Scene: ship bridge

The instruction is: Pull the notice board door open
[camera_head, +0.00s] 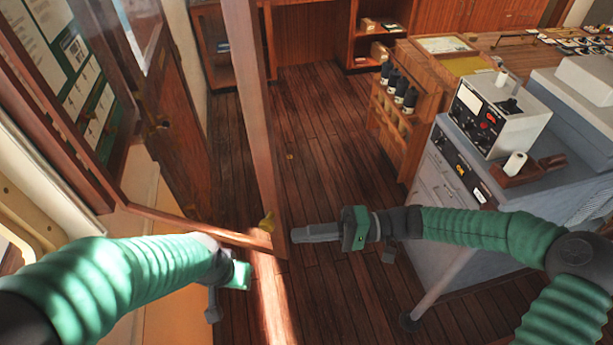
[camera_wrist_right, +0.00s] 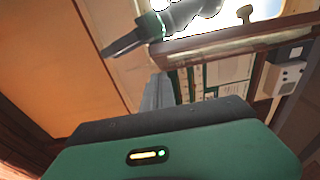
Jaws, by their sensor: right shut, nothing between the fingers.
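The notice board (camera_head: 70,60) hangs on the wall at the left of the head view, with papers behind its frame. Its wooden-framed door (camera_head: 252,110) stands swung out from the board, with its bottom rail reaching from the wall to the outer upright. A small brass knob (camera_head: 267,222) sits low on that upright; a knob also shows in the right wrist view (camera_wrist_right: 245,14). My right gripper (camera_head: 296,236) is shut and empty, its tip close beside the upright's lower end; contact is unclear.
A grey cabinet (camera_head: 435,175) with a white device (camera_head: 495,115) stands at the right. A wooden rack with dark bottles (camera_head: 400,90) is beside it. The plank floor (camera_head: 330,130) between door and cabinet is clear. A wooden shelf unit stands at the back.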

